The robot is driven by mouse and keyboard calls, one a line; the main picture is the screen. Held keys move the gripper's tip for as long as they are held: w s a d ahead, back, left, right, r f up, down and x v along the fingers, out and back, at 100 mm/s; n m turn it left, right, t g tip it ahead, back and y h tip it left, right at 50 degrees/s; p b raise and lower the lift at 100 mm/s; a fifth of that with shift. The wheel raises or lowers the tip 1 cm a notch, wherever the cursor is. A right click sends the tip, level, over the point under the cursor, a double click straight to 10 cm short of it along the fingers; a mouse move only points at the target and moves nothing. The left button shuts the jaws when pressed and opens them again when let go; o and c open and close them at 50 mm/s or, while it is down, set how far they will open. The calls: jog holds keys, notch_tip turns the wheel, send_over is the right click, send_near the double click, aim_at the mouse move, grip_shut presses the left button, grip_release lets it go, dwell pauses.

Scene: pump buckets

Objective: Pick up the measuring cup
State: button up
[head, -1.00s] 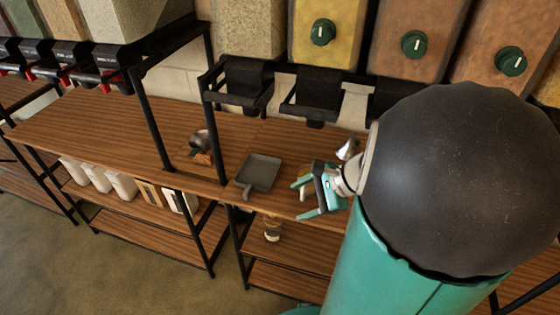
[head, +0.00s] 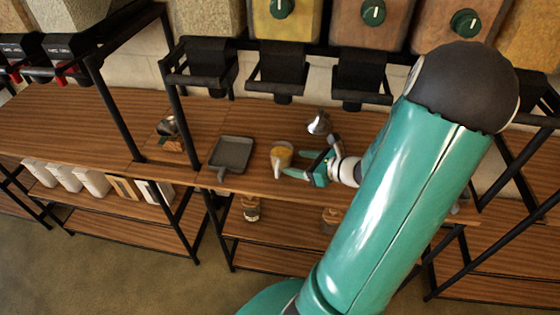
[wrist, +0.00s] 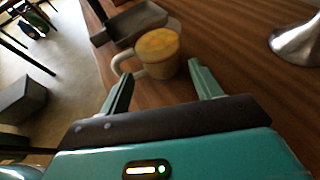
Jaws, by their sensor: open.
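The measuring cup (head: 281,155) stands upright on the wooden shelf top, with a yellow-orange filling and a pale handle toward the front edge. It also shows in the wrist view (wrist: 160,52), just beyond my fingertips, its handle to the left. My gripper (head: 303,164) is open and empty, to the right of the cup in the head view. In the wrist view my two teal fingers (wrist: 160,78) point at the cup, with its lower part near the gap between them. I cannot tell whether a finger touches it.
A grey square pan (head: 231,154) lies left of the cup. A shiny metal scoop or funnel (head: 319,122) stands behind my gripper; it also shows in the wrist view (wrist: 297,42). Black dispenser holders (head: 282,72) hang above. The shelf's front edge is close to the cup.

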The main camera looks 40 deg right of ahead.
aim_at(290, 160)
jog(key=x, duration=0.6)
jog(key=shift+w+a, duration=0.1)
jog(key=shift+w, duration=0.3)
jog(key=shift+c, duration=0.2)
jog(key=c, duration=0.7)
jog(key=shift+r, duration=0.1)
